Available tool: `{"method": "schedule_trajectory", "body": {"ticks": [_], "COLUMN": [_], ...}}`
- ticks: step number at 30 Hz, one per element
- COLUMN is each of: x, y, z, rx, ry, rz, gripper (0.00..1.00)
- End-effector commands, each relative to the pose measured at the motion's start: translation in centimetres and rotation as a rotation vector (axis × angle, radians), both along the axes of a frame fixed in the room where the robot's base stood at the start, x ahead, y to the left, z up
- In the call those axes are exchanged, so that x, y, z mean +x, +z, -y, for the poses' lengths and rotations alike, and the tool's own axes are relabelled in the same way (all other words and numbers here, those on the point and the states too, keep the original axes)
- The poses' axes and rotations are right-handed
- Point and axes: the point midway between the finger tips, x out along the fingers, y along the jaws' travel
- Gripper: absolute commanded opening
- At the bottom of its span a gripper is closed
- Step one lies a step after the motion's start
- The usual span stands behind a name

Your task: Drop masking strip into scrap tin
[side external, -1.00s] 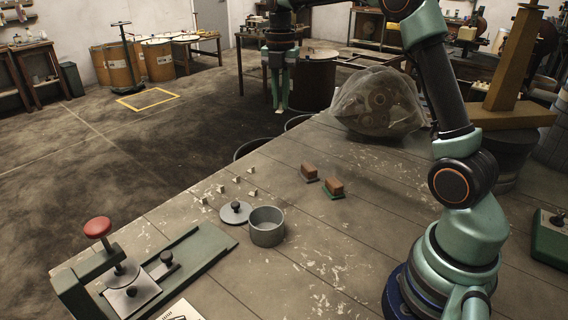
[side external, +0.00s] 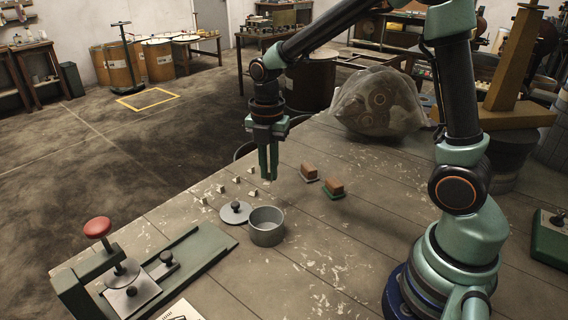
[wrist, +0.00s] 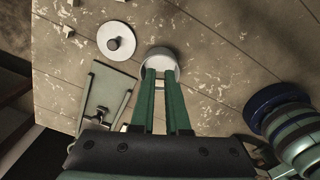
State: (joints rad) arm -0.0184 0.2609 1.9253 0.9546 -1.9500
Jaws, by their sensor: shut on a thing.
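The scrap tin (side external: 266,234) is a round grey pot standing open on the bench; it also shows in the wrist view (wrist: 161,53), just past my fingertips. Its round lid with a dark knob (side external: 236,213) lies beside it on the table. My gripper (side external: 268,178) points down, shut, above the bench behind the tin in the side view. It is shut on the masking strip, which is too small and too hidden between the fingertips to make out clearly. Several small pale pieces (side external: 221,188) lie on the bench left of the gripper.
A green press with a red knob (side external: 98,228) stands at the front left. Two brown blocks on small bases (side external: 334,187) sit right of the gripper. A clear bag with round parts (side external: 376,102) lies at the back. Bench around the tin's right side is free.

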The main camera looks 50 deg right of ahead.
Motion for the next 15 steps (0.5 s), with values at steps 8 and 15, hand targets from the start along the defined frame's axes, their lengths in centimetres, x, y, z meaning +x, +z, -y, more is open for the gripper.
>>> {"method": "schedule_trajectory", "body": {"ticks": [8, 15], "x": [-1.7, -1.7], "y": [-1.6, -4.0], "z": [-1.3, -1.3], "rx": [0.001, 0.0], "ry": [-0.001, -0.001], "rz": [-0.001, -0.004], "gripper": [0.0, 0.0]}}
